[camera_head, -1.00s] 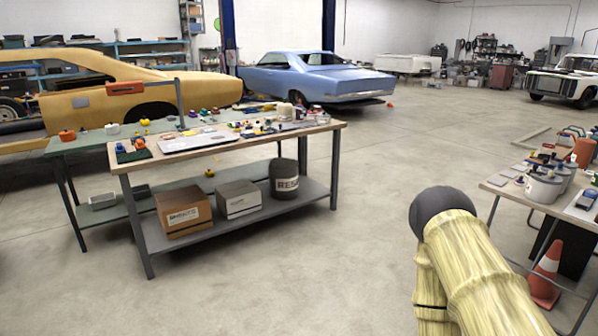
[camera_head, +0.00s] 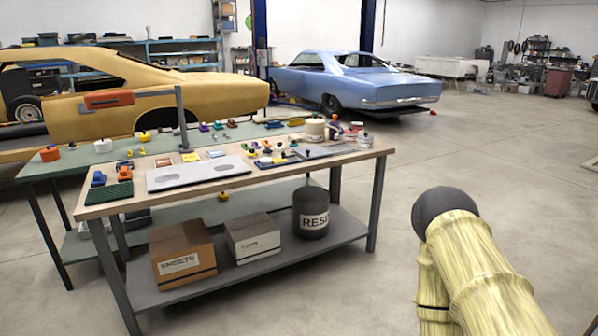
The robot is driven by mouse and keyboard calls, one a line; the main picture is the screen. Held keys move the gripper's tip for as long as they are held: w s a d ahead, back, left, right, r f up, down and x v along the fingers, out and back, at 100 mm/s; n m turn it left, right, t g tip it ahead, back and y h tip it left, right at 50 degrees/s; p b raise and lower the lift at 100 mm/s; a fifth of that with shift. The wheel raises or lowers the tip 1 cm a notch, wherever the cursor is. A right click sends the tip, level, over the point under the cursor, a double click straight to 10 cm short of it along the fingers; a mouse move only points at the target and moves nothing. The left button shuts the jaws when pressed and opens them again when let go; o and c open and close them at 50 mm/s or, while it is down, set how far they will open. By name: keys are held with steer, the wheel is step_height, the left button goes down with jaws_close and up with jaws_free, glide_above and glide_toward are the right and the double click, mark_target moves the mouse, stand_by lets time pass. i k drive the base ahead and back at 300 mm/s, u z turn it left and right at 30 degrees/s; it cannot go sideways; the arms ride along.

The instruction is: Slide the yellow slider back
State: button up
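Several small yellow pieces show in the head view, and I cannot tell which one is the yellow slider. One yellow piece (camera_head: 190,157) lies on the wooden-topped workbench (camera_head: 225,183), behind a flat grey plate (camera_head: 198,173). Another yellow piece (camera_head: 144,137) stands on the green table (camera_head: 55,168) behind the bench. A third yellow piece (camera_head: 223,196) shows low, beneath the wooden top. My arm shows at the lower right, over open floor and apart from the bench. My gripper is not in view.
The bench's lower shelf (camera_head: 270,268) holds a brown box (camera_head: 182,256), a pale box (camera_head: 252,237) and a dark bucket (camera_head: 311,213). A blue block on a green pad (camera_head: 109,190) sits at the bench's left end. Floor right of the bench is clear. Cars stand behind.

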mark_target(282, 159)
steer(key=u, duration=0.3)
steer(key=i, duration=1.7)
steer(key=u, duration=0.3)
